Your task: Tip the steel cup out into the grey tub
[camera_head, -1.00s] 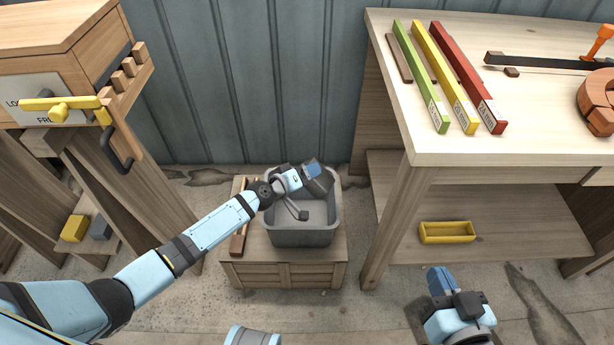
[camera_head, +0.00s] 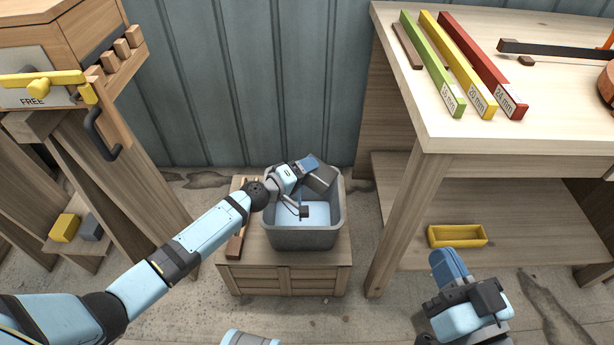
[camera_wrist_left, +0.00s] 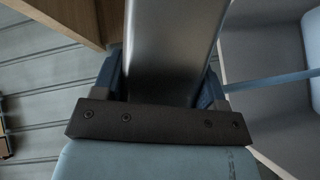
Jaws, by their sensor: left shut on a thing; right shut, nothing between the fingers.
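The steel cup (camera_head: 321,179) is shut in my left gripper (camera_head: 309,166) and is held tilted over the back of the grey tub (camera_head: 304,238). In the left wrist view the cup's metal wall (camera_wrist_left: 175,45) stands between the fingers (camera_wrist_left: 165,85). A thin blue stream (camera_wrist_left: 270,80) runs beside the cup there, over the tub (camera_wrist_left: 285,125). Pale blue liquid (camera_head: 288,214) covers the tub's floor. The cup's inside is hidden. My right gripper (camera_head: 449,268) is shut and empty, low at the lower right, apart from the tub.
The tub stands on a wooden crate (camera_head: 290,277), with wooden pieces (camera_head: 237,240) beside it. A workbench (camera_head: 440,130) with coloured bars is at right, a yellow tray (camera_head: 457,236) on its shelf. A wooden cabinet (camera_head: 50,30) is at left. A corrugated wall is behind.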

